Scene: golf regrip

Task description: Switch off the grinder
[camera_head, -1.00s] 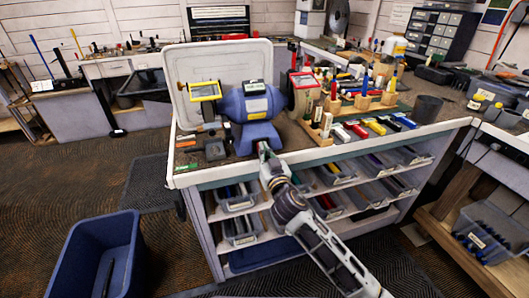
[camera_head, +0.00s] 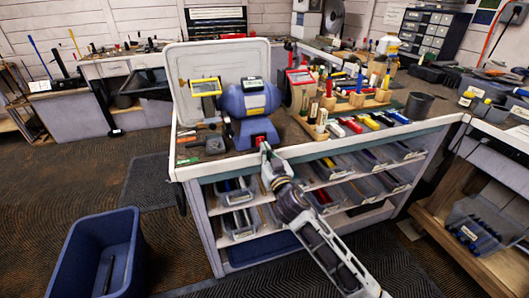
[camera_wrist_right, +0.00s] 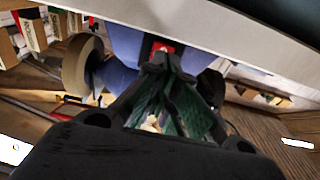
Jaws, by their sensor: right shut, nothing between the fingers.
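The blue bench grinder (camera_head: 252,112) stands on the front left of the workbench, with its yellow-framed shield at left and a wheel at right. A red switch part (camera_head: 260,141) shows at the front of its base, just above my right gripper. In the wrist view the red part (camera_wrist_right: 161,47) is right at the fingertips; I cannot tell whether they touch it. My right gripper (camera_head: 265,149) is shut and empty at the bench's front edge. It also shows in the wrist view (camera_wrist_right: 158,66), its fingers reaching to the grinder's front. My left gripper is out of view.
Wooden blocks with colourful clubs or grips (camera_head: 350,104) and a dark cup (camera_head: 418,105) stand right of the grinder. Shelves with clear bins (camera_head: 238,223) lie below the bench top. A blue bin (camera_head: 102,255) stands on the floor at left.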

